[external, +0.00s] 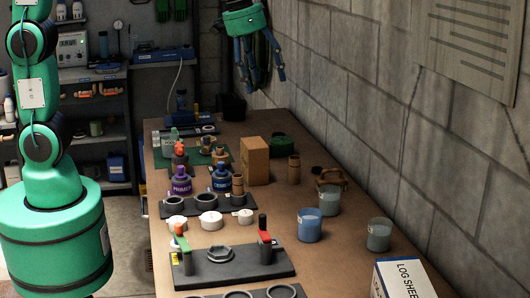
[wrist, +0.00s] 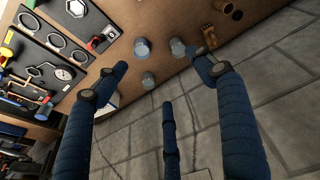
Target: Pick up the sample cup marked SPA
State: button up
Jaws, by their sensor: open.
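Three sample cups stand upright on the bench's right side in the external view: a blue cup (external: 309,226), a grey cup (external: 329,202) behind it and another grey cup (external: 379,236) nearer the wall. No marking is readable, so I cannot tell which is SPA. The wrist view shows three cups, an upper left one (wrist: 141,48), an upper right one (wrist: 177,48) and a lower one (wrist: 148,80). My gripper (external: 260,76), with blue fingers, is open and empty, high above the bench's far end and well apart from the cups. Its spread fingers (wrist: 160,64) frame the cups from afar.
The bench (external: 335,270) runs along a block wall (external: 345,100). Bottles, a tan block (external: 255,161) and a black tool tray (external: 230,264) stand left of the cups. A LOG SHEET box (external: 403,280) is at the front right. A wooden caddy (external: 332,178) is behind the cups.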

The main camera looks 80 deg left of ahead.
jog(key=w+d+f+g+p, duration=0.1)
jog(key=w+d+f+p, duration=0.15)
jog(key=w+d, duration=0.45)
jog(key=n+g+p, duration=0.1)
jog(key=g+p, duration=0.1)
jog(key=p, duration=0.6)
send_over(377, 234)
jog(key=w+a, duration=0.2)
notch_tip(377, 234, down, 22)
jog(key=r, duration=0.1)
jog(key=shift+s+a+f+y, duration=0.15)
jog(key=shift+s+f+y, duration=0.1)
jog(key=shift+y, duration=0.05)
jog(key=shift+f, duration=0.1)
jog(key=shift+f, duration=4.2)
jog(key=shift+s+f, duration=0.1)
jog(key=shift+f, duration=2.5)
